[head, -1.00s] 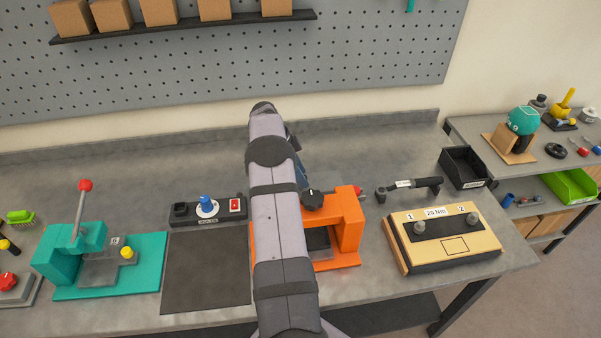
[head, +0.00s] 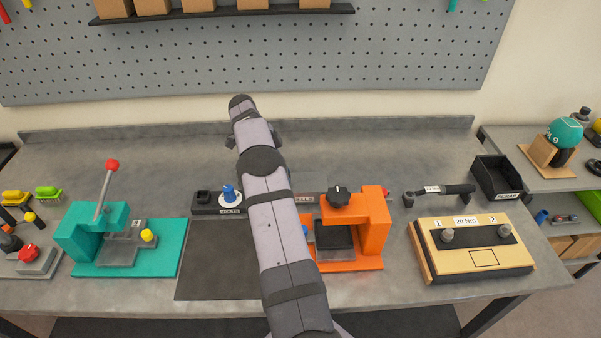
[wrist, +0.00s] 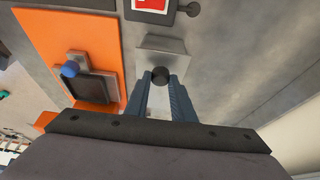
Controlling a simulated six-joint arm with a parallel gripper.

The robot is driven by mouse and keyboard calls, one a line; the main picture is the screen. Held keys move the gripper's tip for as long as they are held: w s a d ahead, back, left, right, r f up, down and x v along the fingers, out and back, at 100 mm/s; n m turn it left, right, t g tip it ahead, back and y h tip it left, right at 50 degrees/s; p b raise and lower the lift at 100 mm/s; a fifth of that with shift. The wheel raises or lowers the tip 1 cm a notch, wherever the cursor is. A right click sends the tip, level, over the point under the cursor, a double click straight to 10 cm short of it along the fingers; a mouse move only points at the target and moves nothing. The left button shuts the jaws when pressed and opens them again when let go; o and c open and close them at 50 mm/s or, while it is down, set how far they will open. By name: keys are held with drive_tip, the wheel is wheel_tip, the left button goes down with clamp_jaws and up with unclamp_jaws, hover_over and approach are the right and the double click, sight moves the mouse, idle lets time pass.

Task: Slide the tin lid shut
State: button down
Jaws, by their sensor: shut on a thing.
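In the wrist view, my gripper (wrist: 160,83) is shut on a round black knob (wrist: 160,74). The knob sits at the near edge of a grey metal plate (wrist: 161,45), which appears to be the tin lid. I cannot tell how far the lid is open, as the fingers and wrist hide the area below the knob. In the head view, my arm hides the gripper and the tin.
The orange fixture (head: 373,233) with a black star knob (head: 338,197) stands close to my arm. The teal toggle clamp (head: 95,232) is at left, the dark mat (head: 215,260) between. At right are the torque-plate block (head: 472,262), a screwdriver-like tool (head: 445,190) and a black bin (head: 497,178).

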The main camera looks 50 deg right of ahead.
drive_tip(key=shift+w+a, duration=0.2)
drive_tip(key=shift+w, duration=0.05)
drive_tip(key=c, duration=1.5)
unclamp_jaws()
drive_tip(key=shift+a, duration=0.1)
drive_tip(key=shift+s, duration=0.1)
drive_tip(key=shift+v, duration=3.75)
